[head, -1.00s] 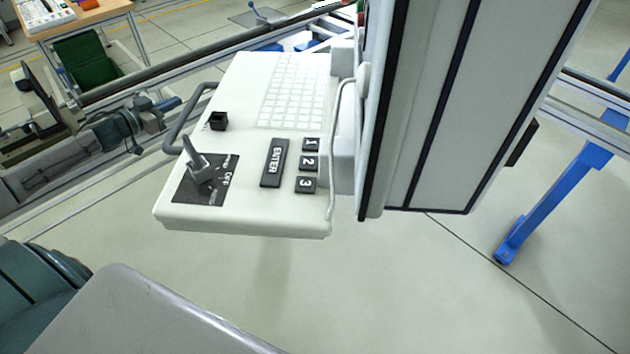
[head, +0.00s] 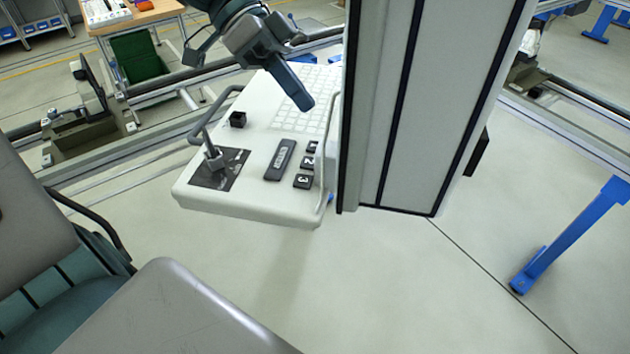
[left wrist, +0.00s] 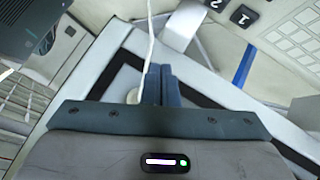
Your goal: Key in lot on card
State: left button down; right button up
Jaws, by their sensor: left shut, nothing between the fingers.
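A white control panel (head: 250,205) juts out at the left of a tall cabinet in the head view. It carries a pale keypad (head: 301,118), a dark ENTER key (head: 280,160), and keys 1, 2 and 3 (head: 303,181). My left gripper (head: 303,104) is shut and empty, its fingertips appearing over the keypad; contact cannot be told. In the left wrist view the shut fingers (left wrist: 160,72) point toward the cabinet's edge, with the keypad (left wrist: 296,38) and key 1 (left wrist: 243,16) at upper right. I cannot make out a lot card. My right gripper is out of view.
The tall grey cabinet (head: 440,90) stands right beside the panel. A lever switch (head: 213,158), a black knob (head: 238,119) and a bar handle (head: 198,130) sit at the panel's left. A blue post (head: 570,240) stands at right.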

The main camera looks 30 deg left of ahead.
pick_arm(q)
jog(key=s+d+g, duration=0.1)
jog(key=s+d, duration=0.1)
jog(key=s, duration=0.1)
jog(key=b, duration=0.6)
send_over(297, 177)
jog(key=shift+y, duration=0.4)
notch_tip(297, 177, down, 8)
jog(key=shift+w+f+b, duration=0.1)
jog(key=shift+f+b, duration=0.35)
jog(key=shift+f, duration=0.2)
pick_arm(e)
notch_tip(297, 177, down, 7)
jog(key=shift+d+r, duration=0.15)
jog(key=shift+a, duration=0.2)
pick_arm(q)
jog(key=shift+f, duration=0.1)
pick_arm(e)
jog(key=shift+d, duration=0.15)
pick_arm(q)
jog(key=shift+f, duration=0.3)
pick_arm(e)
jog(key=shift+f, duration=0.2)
pick_arm(q)
jog(key=shift+d+f+b, duration=0.1)
jog(key=shift+f+b, duration=0.15)
jog(key=shift+b, duration=0.15)
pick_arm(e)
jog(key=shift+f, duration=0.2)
